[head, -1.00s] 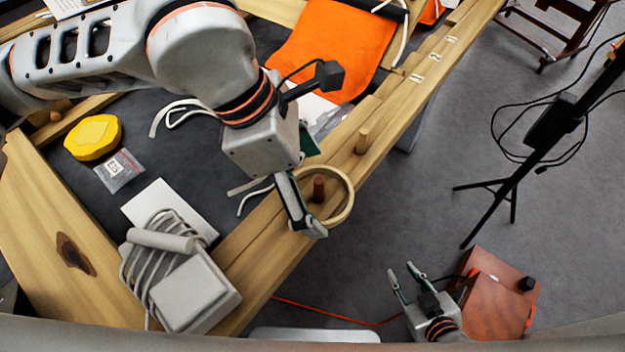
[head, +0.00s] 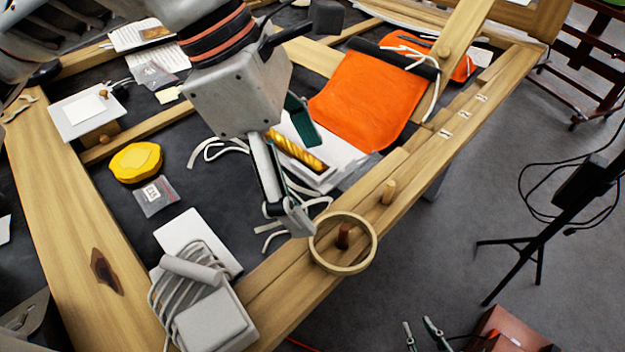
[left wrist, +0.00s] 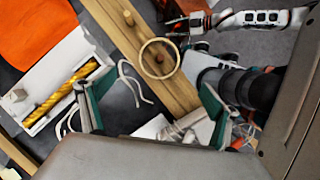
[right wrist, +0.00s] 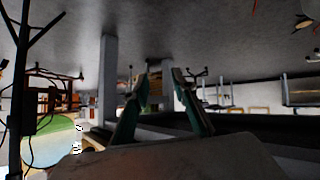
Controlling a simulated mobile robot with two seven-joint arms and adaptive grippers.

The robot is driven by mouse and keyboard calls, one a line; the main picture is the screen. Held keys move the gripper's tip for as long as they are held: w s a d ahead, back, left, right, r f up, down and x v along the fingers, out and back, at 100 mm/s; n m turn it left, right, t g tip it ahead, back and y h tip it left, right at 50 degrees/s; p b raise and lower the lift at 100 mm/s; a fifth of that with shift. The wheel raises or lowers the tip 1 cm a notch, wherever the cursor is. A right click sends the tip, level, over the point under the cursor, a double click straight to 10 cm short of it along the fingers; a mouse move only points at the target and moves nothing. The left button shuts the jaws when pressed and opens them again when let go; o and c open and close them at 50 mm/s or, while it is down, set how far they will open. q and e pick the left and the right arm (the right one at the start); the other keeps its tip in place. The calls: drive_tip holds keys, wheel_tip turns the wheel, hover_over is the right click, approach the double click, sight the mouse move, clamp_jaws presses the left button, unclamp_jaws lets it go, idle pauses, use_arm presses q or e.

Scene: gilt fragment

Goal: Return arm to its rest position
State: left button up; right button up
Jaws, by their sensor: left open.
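My left gripper (head: 299,180) is open and empty above the wooden frame's inner side, up and left of a pale wooden ring (head: 343,270). The ring lies around a dark peg (head: 343,236) on the front rail. In the left wrist view the open fingers (left wrist: 150,110) frame the ring (left wrist: 160,76), which is beyond them and apart from them. My right gripper (head: 419,325) is low at the bottom edge of the head view, off the frame, with its fingers apart. In the right wrist view its fingers (right wrist: 158,80) are apart with nothing between.
A pale peg (head: 388,191) stands on the rail. An orange cloth (head: 365,98), a white tray with a gold twisted piece (head: 297,150), a yellow object (head: 136,162) and a cord-wrapped grey block (head: 212,322) lie around.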

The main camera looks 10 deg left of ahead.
use_arm(q)
drive_tip(key=x, duration=0.6)
drive_tip(key=b+x, duration=0.1)
drive_tip(key=x, duration=0.6)
drive_tip(key=shift+a, duration=0.25)
drive_tip(key=shift+f+b, duration=0.35)
drive_tip(key=shift+r, duration=0.45)
